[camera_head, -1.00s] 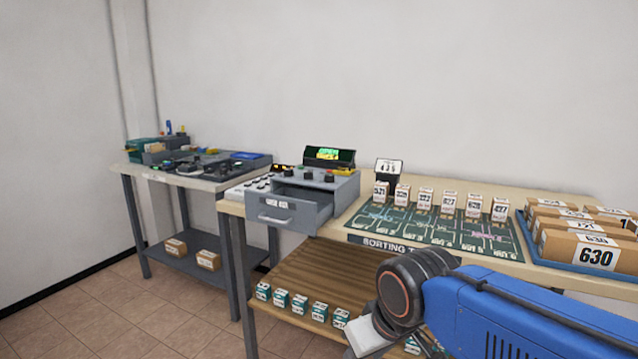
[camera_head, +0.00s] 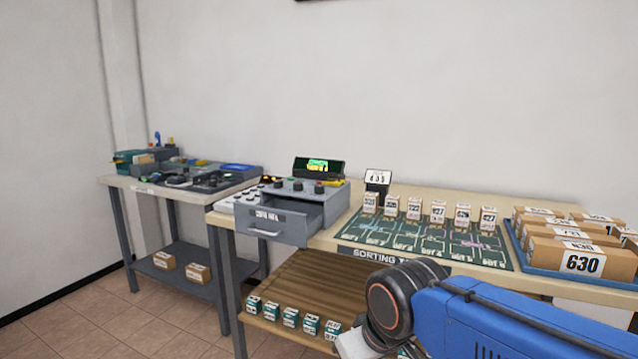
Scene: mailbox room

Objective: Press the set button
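A grey control console (camera_head: 310,203) stands at the left end of the sorting table, with a row of dark knobs or buttons on top and a lit green and yellow display (camera_head: 318,166) behind them. Its front drawer (camera_head: 270,226) is pulled out. I cannot tell which control is the set button; the labels are too small to read. My blue arm reaches in from the lower right. The gripper end is mostly cut off or hidden behind the arm's dark joint, and its fingers do not show.
The sorting mat (camera_head: 425,240) holds a row of small numbered boxes. A blue tray (camera_head: 540,265) with brown parcels is at the right. Small teal boxes (camera_head: 290,317) stand on the lower shelf. Another table (camera_head: 165,190) with equipment is at the left. Floor is clear at lower left.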

